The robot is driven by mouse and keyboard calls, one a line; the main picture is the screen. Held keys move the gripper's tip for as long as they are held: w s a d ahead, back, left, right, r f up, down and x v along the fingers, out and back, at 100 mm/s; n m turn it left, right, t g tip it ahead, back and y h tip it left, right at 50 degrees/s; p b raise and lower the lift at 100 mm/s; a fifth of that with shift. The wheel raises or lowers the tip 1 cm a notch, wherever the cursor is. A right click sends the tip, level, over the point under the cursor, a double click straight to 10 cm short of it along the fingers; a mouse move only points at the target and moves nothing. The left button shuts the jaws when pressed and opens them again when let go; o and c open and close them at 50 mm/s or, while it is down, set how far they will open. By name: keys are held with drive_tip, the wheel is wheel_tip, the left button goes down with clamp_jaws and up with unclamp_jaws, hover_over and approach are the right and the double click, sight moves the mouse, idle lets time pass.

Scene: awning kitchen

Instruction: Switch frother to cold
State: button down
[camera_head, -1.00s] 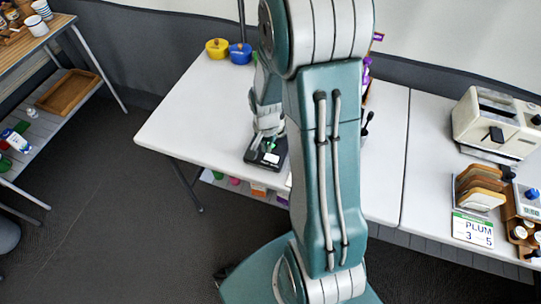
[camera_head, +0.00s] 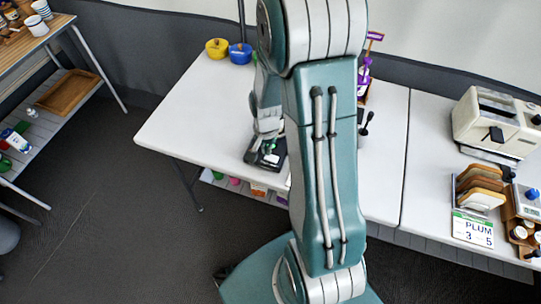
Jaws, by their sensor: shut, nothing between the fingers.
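My gripper (camera_head: 269,148) is at the front edge of the white table, shut, with its fingers over a small black device (camera_head: 266,160). I take this black device to be the frother's base; my gripper and arm cover much of it. A small green spot shows by the fingertips. I cannot tell whether the fingers touch the device, nor which setting it is on.
A yellow pot (camera_head: 217,48) and a blue pot (camera_head: 240,53) stand at the back of the white table (camera_head: 185,115). The table's left part is clear.

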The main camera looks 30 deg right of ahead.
drive_tip(key=shift+f, duration=0.85)
drive_tip(key=shift+r, duration=0.2)
drive_tip(key=shift+r, duration=0.9)
wheel_tip(320, 180, up, 10)
idle(5.3)
